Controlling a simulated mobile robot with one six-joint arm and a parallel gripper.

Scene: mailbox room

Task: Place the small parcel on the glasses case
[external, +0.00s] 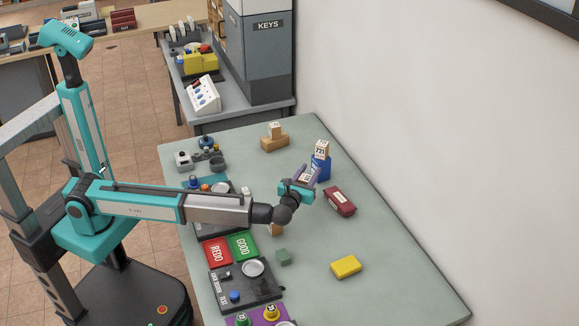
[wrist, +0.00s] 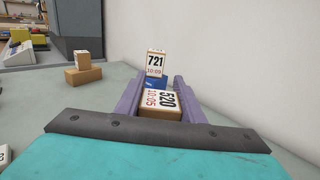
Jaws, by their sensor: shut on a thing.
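My gripper (wrist: 163,103) is shut on a small brown box with a white top label reading 520 and 10:05, which looks like the small parcel (wrist: 155,104). In the external view my gripper (external: 307,177) holds the parcel above the table, between the arm's end and the blue block. A dark red, elongated case (external: 340,201), which looks like the glasses case, lies on the table to the right of and nearer than my gripper. It does not show in the wrist view.
A blue block (external: 321,168) carrying a box labelled 721 (external: 321,149) stands just beyond my gripper. A tan block (external: 274,143) with a small box on it is farther back. The white wall bounds the right.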

